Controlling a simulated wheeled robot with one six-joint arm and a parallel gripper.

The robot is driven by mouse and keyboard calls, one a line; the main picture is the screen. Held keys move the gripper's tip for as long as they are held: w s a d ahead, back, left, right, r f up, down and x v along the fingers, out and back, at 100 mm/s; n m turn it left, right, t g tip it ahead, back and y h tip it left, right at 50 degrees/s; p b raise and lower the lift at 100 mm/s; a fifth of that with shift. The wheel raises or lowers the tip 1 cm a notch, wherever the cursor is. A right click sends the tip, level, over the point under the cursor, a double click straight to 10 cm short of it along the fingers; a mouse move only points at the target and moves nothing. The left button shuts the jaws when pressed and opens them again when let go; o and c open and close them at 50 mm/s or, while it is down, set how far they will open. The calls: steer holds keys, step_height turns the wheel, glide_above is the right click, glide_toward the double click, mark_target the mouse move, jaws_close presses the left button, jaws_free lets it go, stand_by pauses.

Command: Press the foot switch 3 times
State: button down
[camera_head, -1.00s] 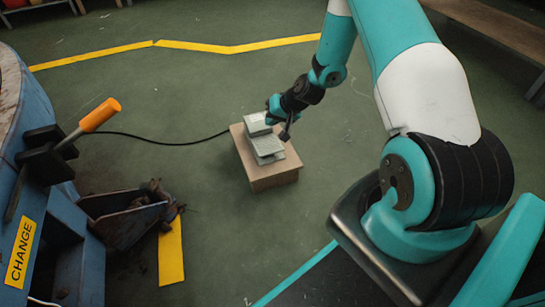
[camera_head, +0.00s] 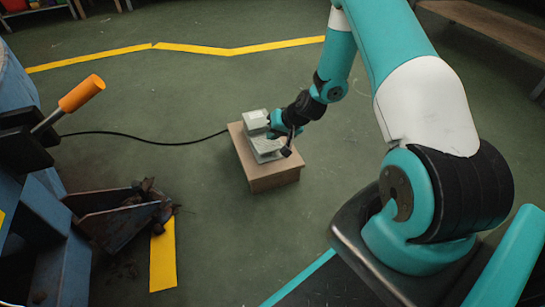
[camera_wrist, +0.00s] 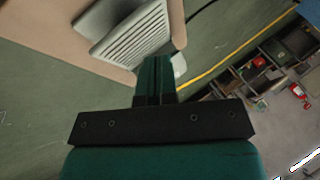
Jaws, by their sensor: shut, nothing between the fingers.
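The foot switch (camera_head: 256,120) is a grey unit with a ribbed pedal, sitting on a small wooden block (camera_head: 273,178) on the green floor. In the wrist view the ribbed pedal (camera_wrist: 137,40) shows at the upper middle. My gripper (camera_head: 272,130) is shut and empty at the right side of the switch, over or close beside the pedal. In the wrist view its fingers (camera_wrist: 153,75) overlap the lower edge of the pedal. I cannot tell whether they touch it or how far the pedal is pressed.
A black cable (camera_head: 150,139) runs left from the switch. A blue machine (camera_head: 50,235) with an orange-handled lever (camera_head: 81,93) stands at the left. A wooden bench (camera_head: 490,35) is at the upper right. Open floor lies around the block.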

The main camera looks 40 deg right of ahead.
mark_target(272, 148)
steer(key=shift+s+f, duration=0.2)
steer(key=shift+f, duration=0.7)
steer(key=shift+f+b, duration=0.1)
steer(key=shift+b, duration=0.2)
stand_by(1.1)
steer(key=shift+f, duration=0.3)
steer(key=shift+s+a+f+b, duration=0.15)
steer(key=shift+f+b, duration=0.25)
steer(key=shift+f, duration=0.3)
steer(key=shift+s+f+b, duration=0.15)
steer(key=shift+f+b, duration=0.25)
steer(key=shift+f, duration=0.25)
stand_by(1.2)
steer(key=shift+r, duration=0.1)
stand_by(0.4)
steer(key=shift+w+r+p, duration=0.2)
steer(key=shift+r+p, duration=0.65)
steer(key=shift+p, duration=0.05)
steer(key=shift+w+r+p, duration=0.15)
steer(key=shift+r+p, duration=0.7)
steer(key=shift+w+d+r+p, duration=0.15)
steer(key=shift+w+r+p, duration=0.05)
steer(key=shift+r+p, duration=0.95)
steer(key=shift+w+d+r+p, duration=0.1)
steer(key=shift+w+r+p, duration=0.1)
steer(key=shift+r+p, duration=0.95)
steer(key=shift+r, duration=0.1)
